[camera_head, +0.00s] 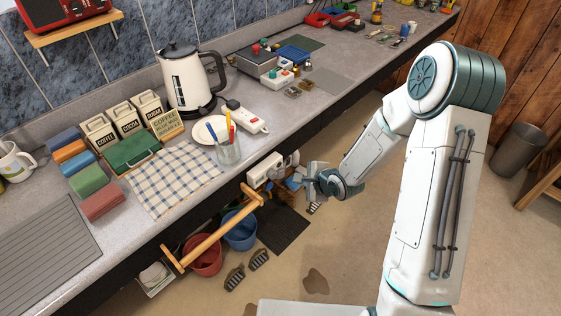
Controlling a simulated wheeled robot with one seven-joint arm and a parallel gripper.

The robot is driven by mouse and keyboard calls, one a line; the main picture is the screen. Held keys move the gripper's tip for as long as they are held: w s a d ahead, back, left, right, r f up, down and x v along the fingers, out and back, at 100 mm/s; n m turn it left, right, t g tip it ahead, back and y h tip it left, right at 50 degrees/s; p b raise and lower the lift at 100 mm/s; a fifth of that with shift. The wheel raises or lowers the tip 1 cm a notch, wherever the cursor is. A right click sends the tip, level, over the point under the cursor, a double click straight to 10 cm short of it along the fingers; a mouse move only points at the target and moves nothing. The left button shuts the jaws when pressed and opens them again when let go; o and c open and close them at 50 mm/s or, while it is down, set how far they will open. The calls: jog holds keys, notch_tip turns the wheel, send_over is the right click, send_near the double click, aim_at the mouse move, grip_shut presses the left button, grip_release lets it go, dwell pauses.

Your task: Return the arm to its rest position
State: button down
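My arm (425,190) rises at the right of the view and bends back down to the left at its upper joint. My gripper (308,182) hangs in front of the counter's front edge, below the height of the counter top, above the floor. It is small and seen from the side against clutter, so I cannot tell whether its fingers are open or shut. I see no object clearly held in it.
The grey counter (330,100) runs from lower left to upper right, with a white kettle (190,85), a glass with pens (228,148) and a checked cloth (175,180). A wooden rail (215,235) juts out in front. Below are a red bucket (205,262) and a blue bucket (241,237).

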jog(key=shift+d, duration=0.1)
jog(key=s+d+r+n+h, duration=0.3)
jog(key=d+r+n, duration=0.15)
jog(key=r, duration=0.25)
jog(key=s+d+r+n+h, duration=0.2)
jog(key=d+r+n+h, duration=0.1)
jog(key=d+r, duration=0.4)
jog(key=s+d+r+n+g, duration=0.1)
jog(key=s+r+n, duration=0.3)
jog(key=s, duration=0.5)
jog(key=s+r+n+g, duration=0.2)
jog(key=s+r+n, duration=0.2)
jog(key=s+r, duration=0.4)
jog(key=shift+s+d, duration=0.4)
jog(key=shift+s, duration=0.4)
